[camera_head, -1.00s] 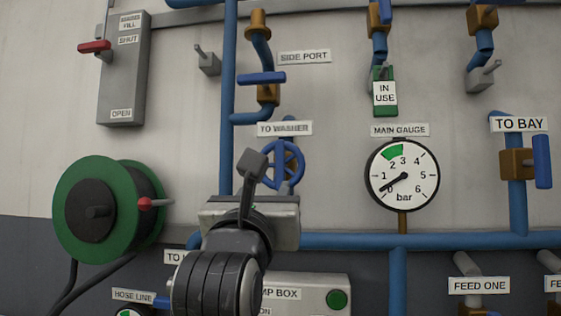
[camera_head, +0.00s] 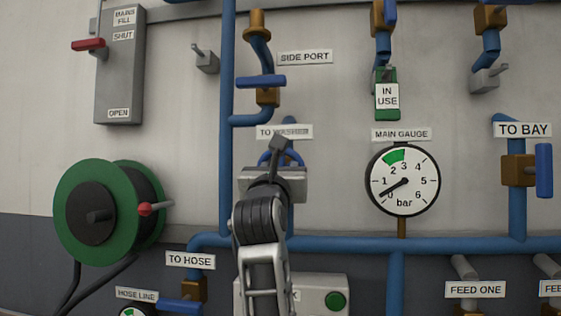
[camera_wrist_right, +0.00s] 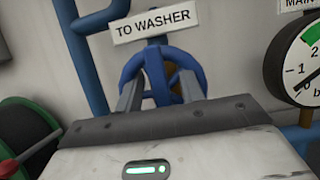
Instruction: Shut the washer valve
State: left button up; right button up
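The washer valve is a blue handwheel on the wall under the "TO WASHER" label (camera_head: 271,132). In the head view only part of the wheel (camera_head: 264,157) shows, because my right gripper (camera_head: 272,184) covers most of it. In the right wrist view the wheel (camera_wrist_right: 130,66) is straight ahead, below the label (camera_wrist_right: 152,23). The two grey fingers of my right gripper (camera_wrist_right: 160,92) stand apart at the wheel, one to each side of its middle. Whether they touch the wheel I cannot tell. My left gripper is not in view.
The blue side port handle (camera_head: 261,82) is above the wheel. The main gauge (camera_head: 402,180), its needle near zero, is to the right. The green hose reel (camera_head: 78,210) is at the left. A blue horizontal pipe (camera_head: 350,243) and a grey box (camera_head: 320,290) lie below.

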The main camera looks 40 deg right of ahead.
jog(key=shift+d, duration=0.1)
grip_shut()
